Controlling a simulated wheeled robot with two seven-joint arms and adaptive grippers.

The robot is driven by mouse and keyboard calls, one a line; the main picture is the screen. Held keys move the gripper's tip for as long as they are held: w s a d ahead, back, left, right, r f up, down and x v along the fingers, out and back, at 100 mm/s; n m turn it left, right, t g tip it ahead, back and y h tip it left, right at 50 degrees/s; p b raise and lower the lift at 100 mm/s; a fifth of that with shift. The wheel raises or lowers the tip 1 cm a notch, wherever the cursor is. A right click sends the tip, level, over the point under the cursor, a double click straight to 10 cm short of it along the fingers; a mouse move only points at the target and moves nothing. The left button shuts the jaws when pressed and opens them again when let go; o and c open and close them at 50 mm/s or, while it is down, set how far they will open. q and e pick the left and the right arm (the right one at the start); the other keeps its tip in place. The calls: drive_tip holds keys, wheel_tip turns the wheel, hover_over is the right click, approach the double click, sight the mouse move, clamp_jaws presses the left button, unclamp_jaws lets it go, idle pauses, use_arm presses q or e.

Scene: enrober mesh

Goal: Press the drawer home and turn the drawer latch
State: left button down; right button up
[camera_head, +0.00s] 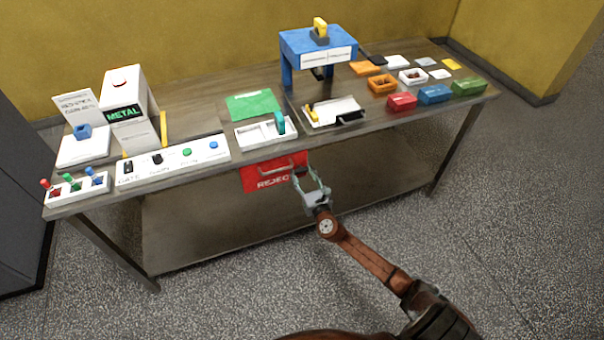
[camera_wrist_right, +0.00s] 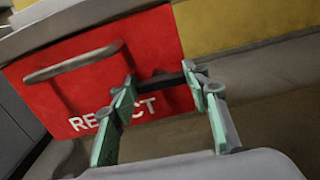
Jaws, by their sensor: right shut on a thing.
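The red drawer (camera_head: 262,178) with white lettering reading REJECT and a metal bar handle (camera_head: 283,166) hangs under the table's front edge. It fills much of the right wrist view (camera_wrist_right: 160,40), with its handle (camera_wrist_right: 75,62) at the upper left. I cannot tell whether it is fully in. My right gripper (camera_head: 303,174) is at the drawer's right end. In the right wrist view its green fingers (camera_wrist_right: 160,78) are shut on the dark drawer latch (camera_wrist_right: 158,84), whose ends are partly hidden by the fingers. My left gripper is not in view.
The speckled floor in front is clear.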

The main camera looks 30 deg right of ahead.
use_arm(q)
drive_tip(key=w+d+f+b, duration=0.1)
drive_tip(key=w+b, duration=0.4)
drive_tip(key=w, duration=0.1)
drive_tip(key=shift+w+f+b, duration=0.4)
use_arm(e)
drive_tip(key=shift+d+f+m, duration=0.1)
drive_tip(key=shift+m, duration=4.05)
drive_tip(key=shift+d+f+m, duration=0.1)
drive_tip(key=shift+m, duration=4.05)
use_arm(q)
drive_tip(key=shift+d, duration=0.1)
use_arm(e)
drive_tip(key=o, duration=1.2)
drive_tip(key=shift+c, duration=0.2)
